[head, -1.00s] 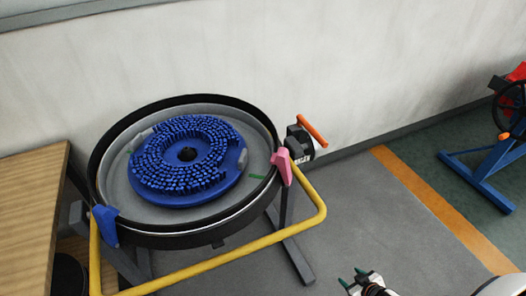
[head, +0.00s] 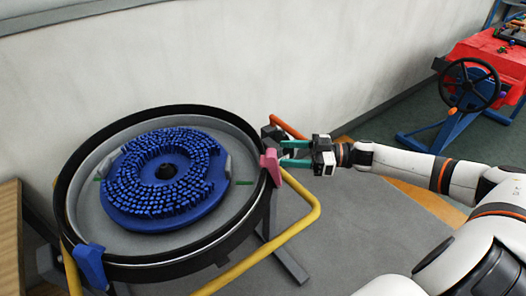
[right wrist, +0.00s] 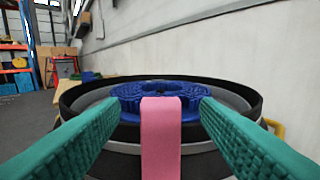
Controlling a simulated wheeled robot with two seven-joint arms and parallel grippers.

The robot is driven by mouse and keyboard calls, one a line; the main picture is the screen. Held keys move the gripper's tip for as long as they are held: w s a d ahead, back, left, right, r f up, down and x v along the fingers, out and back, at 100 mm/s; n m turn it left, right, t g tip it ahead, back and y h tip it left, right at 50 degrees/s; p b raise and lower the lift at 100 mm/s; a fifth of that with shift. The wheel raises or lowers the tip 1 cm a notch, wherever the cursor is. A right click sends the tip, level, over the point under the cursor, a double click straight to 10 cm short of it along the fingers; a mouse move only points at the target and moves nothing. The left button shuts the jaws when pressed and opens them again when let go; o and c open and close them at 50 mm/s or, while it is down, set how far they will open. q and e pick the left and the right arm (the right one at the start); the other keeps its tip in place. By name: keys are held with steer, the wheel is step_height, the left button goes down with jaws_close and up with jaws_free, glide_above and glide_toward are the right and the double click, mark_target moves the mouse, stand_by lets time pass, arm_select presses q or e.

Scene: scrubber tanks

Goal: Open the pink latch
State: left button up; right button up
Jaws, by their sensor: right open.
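The pink latch (head: 271,166) sits on the right side of the round black tank rim (head: 270,212) in the head view. It stands upright, centred in the right wrist view (right wrist: 161,135). My right gripper (head: 282,153) is open, its two green fingers pointing left at the latch. In the right wrist view the fingers (right wrist: 160,118) stand apart on either side of the latch, with a gap on both sides. I see no grip on it. My left gripper is not in view.
A blue brush disc (head: 165,172) lies inside the tank. A blue latch (head: 90,264) is on the front left rim. A yellow bar (head: 277,250) curves around the front. An orange-handled black part (head: 288,128) stands behind my right gripper. A wooden table (head: 10,235) is at left.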

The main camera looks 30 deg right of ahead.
mark_target(275, 153)
steer(key=p+x, duration=0.1)
steer(key=x, duration=0.6)
steer(key=shift+w, duration=0.1)
steer(key=shift+f, duration=0.1)
jaws_close()
steer(key=shift+a, duration=0.1)
